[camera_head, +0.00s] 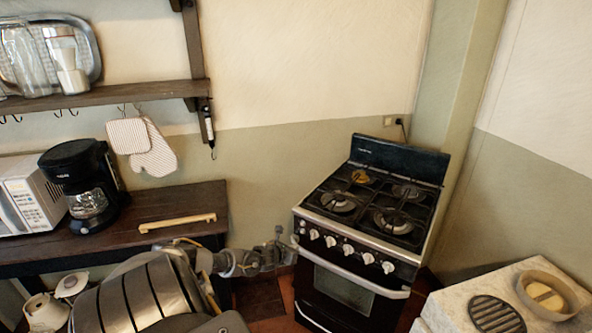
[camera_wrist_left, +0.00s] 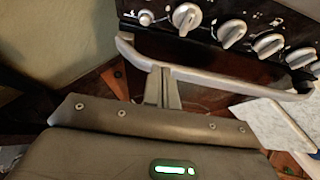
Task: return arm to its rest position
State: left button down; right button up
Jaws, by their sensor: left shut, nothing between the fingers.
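My left arm (camera_head: 140,295) comes in from the lower left in the head view and reaches past the table's front corner. My left gripper (camera_head: 281,243) is just left of the stove's front, near the knobs. In the left wrist view my left gripper (camera_wrist_left: 163,88) shows its two fingers together, with nothing between them. They appear in front of the oven handle, but whether they touch it I cannot tell. My right gripper is in neither view.
The black stove (camera_head: 350,250) has knobs and an oven handle (camera_wrist_left: 215,85). A dark table (camera_head: 165,205) bears a coffee maker (camera_head: 85,185), a white microwave (camera_head: 30,195) and a pale wooden bar (camera_head: 177,222). A light stone counter (camera_head: 450,310) is at the right.

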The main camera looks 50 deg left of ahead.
pick_arm(q)
jog(key=s+r+p, duration=0.1)
jog(key=s+d+r+p, duration=0.1)
jog(key=r, duration=0.1)
jog(key=shift+s+p, duration=0.3)
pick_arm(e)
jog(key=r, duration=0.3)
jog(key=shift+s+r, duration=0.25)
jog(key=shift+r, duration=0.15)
pick_arm(q)
jog(key=shift+w, duration=0.1)
